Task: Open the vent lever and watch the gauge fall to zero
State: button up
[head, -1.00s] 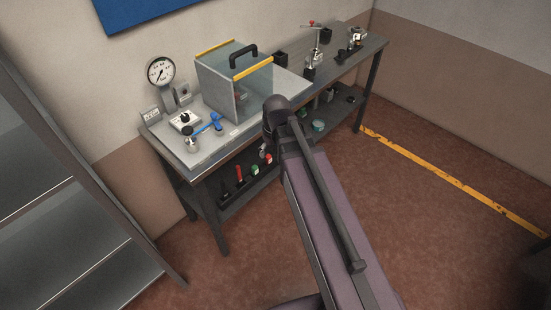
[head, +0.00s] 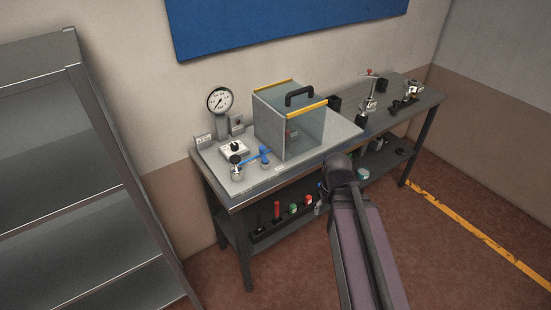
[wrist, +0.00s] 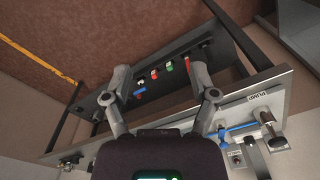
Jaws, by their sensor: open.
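A blue lever (head: 254,157) lies near the front left of the bench top, close to a small metal fitting (head: 237,170). It also shows in the wrist view (wrist: 240,127), right of my gripper. A round white gauge (head: 220,99) stands upright at the back left of the bench. Its needle is too small to read surely. My gripper (wrist: 160,80) is open in the wrist view, with nothing between its fingers and apart from the lever. In the head view its fingers are hidden behind my arm.
A clear-sided box with yellow edges and a black handle (head: 299,95) stands right of the lever. A control box with a dark knob (head: 234,148) sits behind the lever. Several tools lie on the lower shelf. Grey shelving (head: 75,170) stands left. Floor at right is clear.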

aim_at(262, 148)
jog(key=k, duration=1.35)
jog(key=z, duration=0.05)
jog(key=i, duration=1.75)
jog(key=u, duration=0.6)
